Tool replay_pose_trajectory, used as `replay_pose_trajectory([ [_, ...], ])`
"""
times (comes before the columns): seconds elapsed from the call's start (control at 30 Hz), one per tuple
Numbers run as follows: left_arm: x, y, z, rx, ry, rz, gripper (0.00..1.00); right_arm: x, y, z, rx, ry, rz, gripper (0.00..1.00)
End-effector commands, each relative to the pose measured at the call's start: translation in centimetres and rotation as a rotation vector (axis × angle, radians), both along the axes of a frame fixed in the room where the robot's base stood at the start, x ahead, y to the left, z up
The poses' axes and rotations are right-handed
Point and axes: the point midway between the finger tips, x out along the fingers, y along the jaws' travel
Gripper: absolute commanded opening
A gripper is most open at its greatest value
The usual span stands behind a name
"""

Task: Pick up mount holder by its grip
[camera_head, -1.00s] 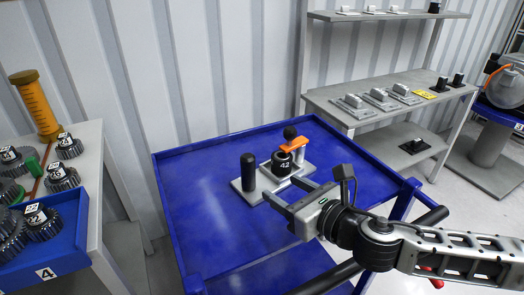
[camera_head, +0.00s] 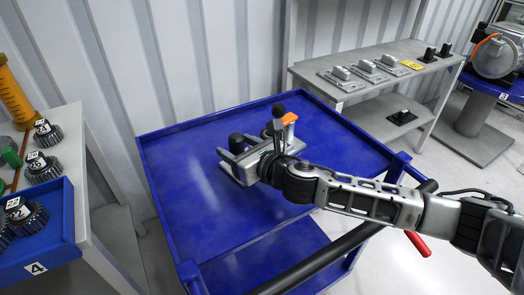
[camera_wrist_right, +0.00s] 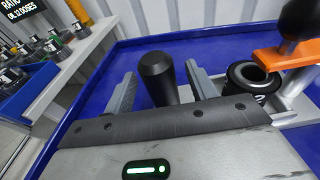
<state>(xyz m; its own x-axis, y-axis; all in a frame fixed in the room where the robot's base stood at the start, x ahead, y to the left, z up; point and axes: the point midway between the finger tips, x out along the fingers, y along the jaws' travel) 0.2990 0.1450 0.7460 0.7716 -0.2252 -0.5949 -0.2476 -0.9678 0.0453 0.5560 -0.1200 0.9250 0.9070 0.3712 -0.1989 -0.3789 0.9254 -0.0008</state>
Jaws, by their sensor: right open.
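The mount holder, with its grey base plate (camera_wrist_right: 291,117), stands on the blue cart. It has an upright black grip (camera_head: 237,143), a black ring-shaped part and an orange clamp (camera_head: 289,119) with a black knob. My right gripper (camera_head: 243,152) is open at the holder. In the right wrist view its two fingers (camera_wrist_right: 161,85) stand on either side of the black grip (camera_wrist_right: 157,72), with a gap visible at each side. The gripper and wrist hide much of the base plate in the head view. My left gripper is not in view.
The blue cart (camera_head: 185,200) has a raised rim and a black handle bar (camera_head: 320,268) at the front. A side table with gears and a blue bin (camera_head: 45,235) stands left. A grey shelf (camera_head: 345,78) with metal parts stands behind right. The cart's left part is clear.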

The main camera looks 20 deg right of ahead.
Motion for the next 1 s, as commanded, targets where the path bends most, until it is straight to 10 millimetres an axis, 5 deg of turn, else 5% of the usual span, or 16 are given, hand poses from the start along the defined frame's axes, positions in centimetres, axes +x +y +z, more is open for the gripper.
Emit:
replay_pose_trajectory([
  [0.3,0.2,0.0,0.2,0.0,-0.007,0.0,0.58,0.7,0.3,-0.2,0.0,0.001,0.001,0.57],
  [0.53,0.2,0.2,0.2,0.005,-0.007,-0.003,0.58,0.7,0.3,-0.2,0.0,0.001,0.001,0.0],
  [1.0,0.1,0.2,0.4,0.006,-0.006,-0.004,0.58,0.9,0.3,1.3,-0.004,-0.014,0.002,0.0],
])
